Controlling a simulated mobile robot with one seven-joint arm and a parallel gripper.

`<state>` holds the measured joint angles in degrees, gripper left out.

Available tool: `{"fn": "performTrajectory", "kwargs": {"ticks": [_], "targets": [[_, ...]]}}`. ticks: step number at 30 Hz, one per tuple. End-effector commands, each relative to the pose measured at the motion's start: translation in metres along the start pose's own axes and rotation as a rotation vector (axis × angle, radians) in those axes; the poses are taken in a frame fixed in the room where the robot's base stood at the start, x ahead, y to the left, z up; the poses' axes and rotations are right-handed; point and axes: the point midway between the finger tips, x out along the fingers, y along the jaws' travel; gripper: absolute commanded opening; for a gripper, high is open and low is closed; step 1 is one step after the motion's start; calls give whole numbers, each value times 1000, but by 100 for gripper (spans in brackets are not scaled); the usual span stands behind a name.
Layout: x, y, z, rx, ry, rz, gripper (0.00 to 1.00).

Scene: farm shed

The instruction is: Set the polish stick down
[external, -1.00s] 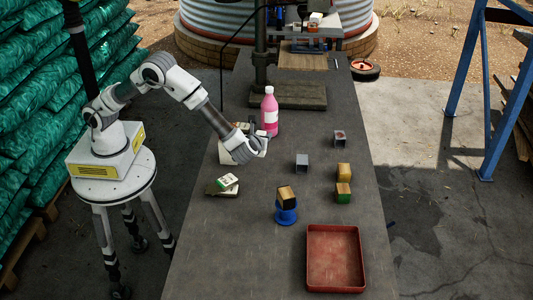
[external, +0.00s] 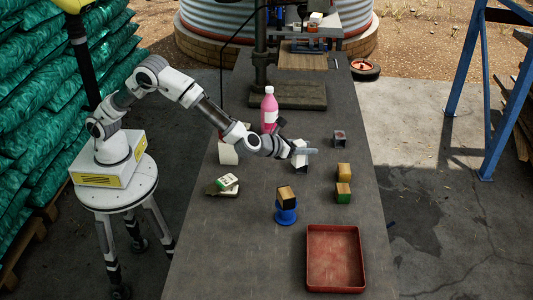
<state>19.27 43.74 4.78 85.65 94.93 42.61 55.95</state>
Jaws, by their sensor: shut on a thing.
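My gripper (external: 298,153) is over the middle of the table, shut on a grey bar-like thing, which I take to be the polish stick (external: 309,151). The stick points to the right out of the jaws. A grey cube (external: 302,169) is right below the gripper and partly hidden by it. I cannot tell whether the stick touches the cube.
A pink bottle (external: 269,112) stands behind the gripper. Small blocks (external: 344,170) are to the right, one (external: 286,194) on a blue round stand (external: 286,213). A red tray (external: 312,270) lies empty in front. A box and flat items (external: 224,184) are at left.

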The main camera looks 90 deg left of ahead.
Motion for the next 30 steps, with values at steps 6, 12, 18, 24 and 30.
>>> {"fn": "performTrajectory", "kwargs": {"ticks": [6, 12, 18, 24, 30], "targets": [[8, -22, 1, 59, -1, -146, 0], [16, -26, -16, 73, 2, -173, 0], [28, -27, -45, 71, 2, -173, 0], [36, -26, -65, 71, 2, -172, 0], [47, -27, -92, 69, 2, -172, 0]]}}
